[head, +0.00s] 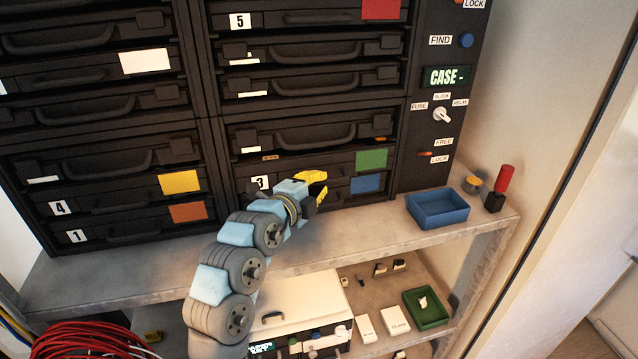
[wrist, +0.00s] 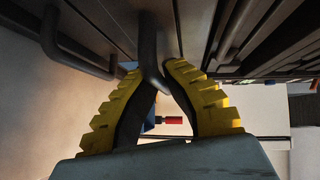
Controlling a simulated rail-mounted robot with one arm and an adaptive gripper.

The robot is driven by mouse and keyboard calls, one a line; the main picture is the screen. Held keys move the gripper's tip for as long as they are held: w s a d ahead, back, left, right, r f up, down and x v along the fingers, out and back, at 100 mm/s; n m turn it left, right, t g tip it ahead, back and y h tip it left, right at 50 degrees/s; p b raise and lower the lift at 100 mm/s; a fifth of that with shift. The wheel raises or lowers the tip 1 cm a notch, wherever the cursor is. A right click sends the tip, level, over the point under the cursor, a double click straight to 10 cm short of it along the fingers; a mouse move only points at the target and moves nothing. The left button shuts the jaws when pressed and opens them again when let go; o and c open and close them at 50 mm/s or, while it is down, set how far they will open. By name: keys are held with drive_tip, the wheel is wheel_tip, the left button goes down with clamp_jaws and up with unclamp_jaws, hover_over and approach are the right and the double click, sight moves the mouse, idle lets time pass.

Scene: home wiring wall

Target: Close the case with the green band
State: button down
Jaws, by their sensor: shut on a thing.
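The case with the green band (head: 371,159) is in the lower right of the dark rack, on the row with the label 3 (head: 261,183). My gripper (head: 318,186) is in front of this case, and its yellow fingers hide part of the front and handle. In the wrist view my gripper (wrist: 166,85) is shut on a dark handle bar (wrist: 148,48). The bar appears to be the handle of the green-band case. How far the case stands out of the rack is hard to tell.
A case with a blue band (head: 365,183) sits directly below. A blue tray (head: 437,209) and a red-topped object (head: 505,180) stand on the shelf to the right. The control panel (head: 442,100) is right of the rack. A lower shelf holds a green tray (head: 427,308).

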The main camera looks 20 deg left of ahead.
drive_tip(key=shift+w+f, duration=0.1)
drive_tip(key=shift+f, duration=0.05)
drive_tip(key=b, duration=0.2)
drive_tip(key=w+a+b, duration=0.1)
drive_tip(key=b, duration=0.1)
drive_tip(key=shift+w+a+f, duration=0.1)
drive_tip(key=shift+w, duration=0.15)
drive_tip(key=shift+r+p, duration=0.25)
drive_tip(key=shift+p, duration=0.1)
drive_tip(key=c, duration=1.1)
unclamp_jaws()
drive_tip(key=shift+s, duration=0.1)
drive_tip(key=s, duration=0.4)
drive_tip(key=s+a+r, duration=0.1)
drive_tip(key=s, duration=0.6)
drive_tip(key=shift+s+a+r, duration=0.25)
drive_tip(key=shift+s+r, duration=0.05)
drive_tip(key=shift+s, duration=0.1)
drive_tip(key=shift+w, duration=0.1)
